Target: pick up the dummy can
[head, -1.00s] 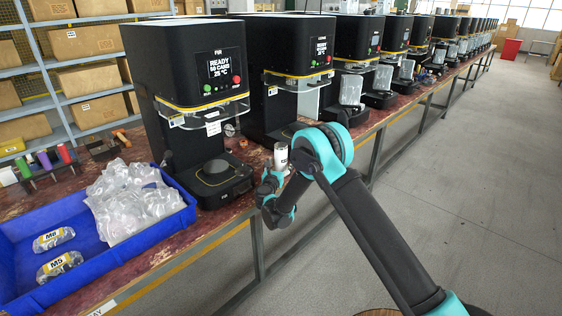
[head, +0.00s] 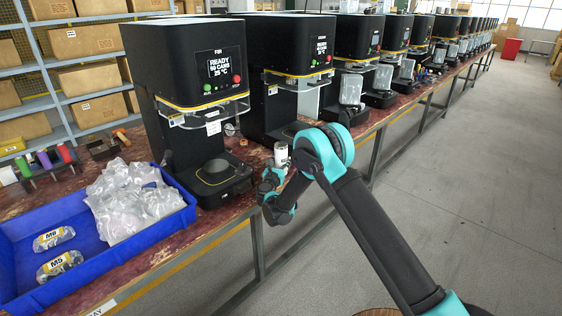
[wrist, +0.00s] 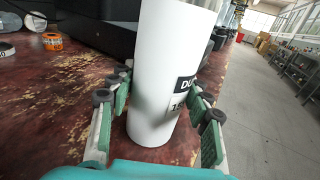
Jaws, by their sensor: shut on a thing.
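The dummy can (wrist: 162,75) is a white cylinder with a black label, and it fills the middle of the wrist view. In the head view the can (head: 281,153) shows as a small white cylinder just above my gripper, at the front of the bench beside the first two machines. My gripper (wrist: 160,112) has its fingers on both sides of the can and is shut on it. The can is upright, a little tilted in the wrist view. I cannot tell whether its base touches the bench. My gripper (head: 272,180) is partly hidden behind my arm in the head view.
A black seamer (head: 190,85) stands just left of the can, and a second one (head: 290,70) behind it. A blue tray (head: 60,225) with plastic bags lies at left. An orange tape roll (wrist: 52,41) lies on the worn red bench (wrist: 60,100).

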